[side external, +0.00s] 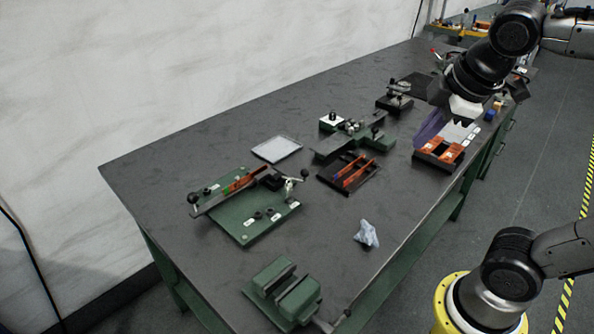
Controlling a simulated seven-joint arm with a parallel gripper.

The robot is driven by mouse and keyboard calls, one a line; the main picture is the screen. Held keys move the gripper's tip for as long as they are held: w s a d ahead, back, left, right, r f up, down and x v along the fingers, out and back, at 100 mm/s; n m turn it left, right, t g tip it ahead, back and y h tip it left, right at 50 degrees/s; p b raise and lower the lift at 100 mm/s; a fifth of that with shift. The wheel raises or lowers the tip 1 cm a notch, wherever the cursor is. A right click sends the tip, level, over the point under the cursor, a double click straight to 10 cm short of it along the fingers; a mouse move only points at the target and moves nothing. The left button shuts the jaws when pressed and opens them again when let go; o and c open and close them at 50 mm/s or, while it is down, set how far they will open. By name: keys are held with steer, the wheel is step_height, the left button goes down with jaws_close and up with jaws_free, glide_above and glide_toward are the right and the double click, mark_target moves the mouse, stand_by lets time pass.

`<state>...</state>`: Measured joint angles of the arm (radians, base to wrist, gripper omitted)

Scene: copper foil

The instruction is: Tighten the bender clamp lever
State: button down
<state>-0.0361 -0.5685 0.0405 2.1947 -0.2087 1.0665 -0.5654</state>
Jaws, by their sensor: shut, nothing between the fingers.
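A bending fixture, which looks like the bender, has a green base plate (250,228) and lies at the left of the bench. A copper-coloured strip (240,183) lies along its bar. A metal lever (289,187) with a black ball knob stands at its right end and looks like the clamp lever; whether it is tight cannot be told. Another black knob (193,198) is at the bar's left end. My gripper (462,122) is shut and empty, far from the bender, above or beside a tray at the bench's right edge.
The dark tray (424,160) holds orange pieces, with a purple sheet (428,130) beside it. A green-based device (375,146), a tray of strips (330,180), a white pad (277,148), a crumpled cloth (366,235) and a green vise (298,297) stand around the bench.

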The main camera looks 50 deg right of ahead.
steer(key=w+a+n+g+h, duration=0.1)
steer(key=w+n+g+h, duration=0.15)
steer(key=w+n, duration=1.1)
steer(key=w+a+f+h, duration=0.1)
steer(key=w+a+f, duration=0.2)
steer(key=w+f, duration=0.3)
steer(key=w+a+f+m+g+h, duration=0.1)
steer(key=w+a+f, duration=0.3)
steer(key=w+f, duration=0.2)
steer(key=shift+w+a, duration=0.15)
steer(key=x, duration=1)
